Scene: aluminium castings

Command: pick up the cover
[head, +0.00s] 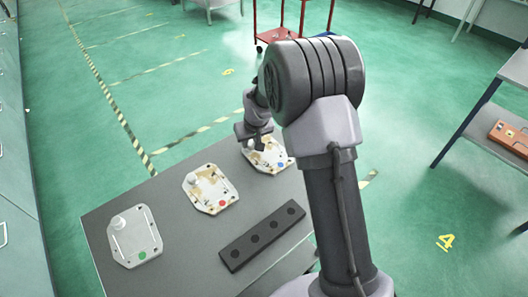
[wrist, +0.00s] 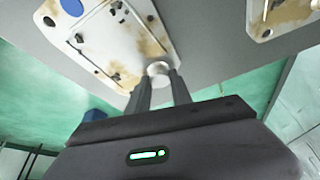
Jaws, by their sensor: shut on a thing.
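The cover with a blue dot (head: 272,157) is a pale plate with brown stains at the far end of the grey table (head: 162,188). It also fills the upper left of the wrist view (wrist: 112,42). In the wrist view, the two fingers (wrist: 158,76) are closed on the round metal knob of this cover. I cannot tell whether the plate is clear of the table. A stained cover with a red dot (head: 210,189) and a cleaner one with a green dot (head: 136,238) lie nearer.
A dark bar with several round holes (head: 262,236) lies on the table's right side. A red trolley (head: 290,22) stands beyond on the green floor. A shelf at right holds an orange case (head: 510,137).

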